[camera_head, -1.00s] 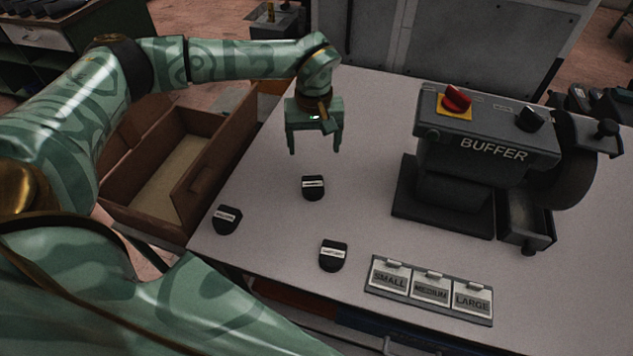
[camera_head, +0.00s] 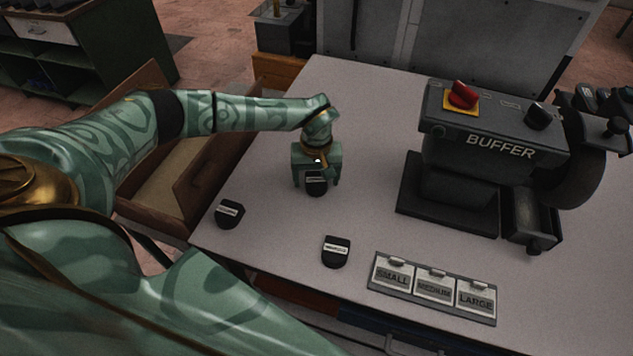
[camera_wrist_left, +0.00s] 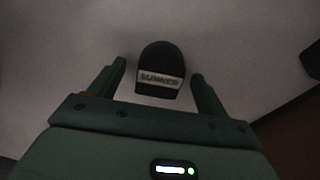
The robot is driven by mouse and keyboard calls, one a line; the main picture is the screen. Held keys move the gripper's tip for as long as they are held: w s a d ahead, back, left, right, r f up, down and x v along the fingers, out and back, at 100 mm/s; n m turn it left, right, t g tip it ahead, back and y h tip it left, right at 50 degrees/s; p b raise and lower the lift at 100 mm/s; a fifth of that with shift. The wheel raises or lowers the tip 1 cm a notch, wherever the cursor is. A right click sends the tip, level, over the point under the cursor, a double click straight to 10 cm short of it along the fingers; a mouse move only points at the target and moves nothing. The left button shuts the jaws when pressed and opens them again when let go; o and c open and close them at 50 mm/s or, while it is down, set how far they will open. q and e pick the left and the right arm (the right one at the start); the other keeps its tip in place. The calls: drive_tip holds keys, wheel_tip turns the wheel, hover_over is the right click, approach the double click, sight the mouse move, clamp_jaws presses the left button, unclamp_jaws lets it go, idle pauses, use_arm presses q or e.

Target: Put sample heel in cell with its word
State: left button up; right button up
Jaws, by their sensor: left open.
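My left gripper (camera_head: 316,182) is open and low over the table, around the farthest black heel (camera_head: 316,187). In the left wrist view that heel (camera_wrist_left: 161,72) lies between the two open fingers (camera_wrist_left: 160,82), with a gap on both sides; its pale label's word is blurred. Another black heel (camera_head: 229,213) lies near the table's left edge, and a third heel (camera_head: 335,251) lies nearer the front; their labels are too small to read. A grey tray has three cells marked SMALL (camera_head: 392,275), MEDIUM (camera_head: 434,286) and LARGE (camera_head: 475,297). My right gripper is not seen.
A dark BUFFER machine (camera_head: 490,150) with a red switch (camera_head: 463,95) stands at the right. The table (camera_head: 300,225) is clear between the heels and the tray.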

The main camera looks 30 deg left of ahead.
use_arm(q)
drive_tip(key=c, duration=1.2)
drive_tip(key=shift+r, duration=0.15)
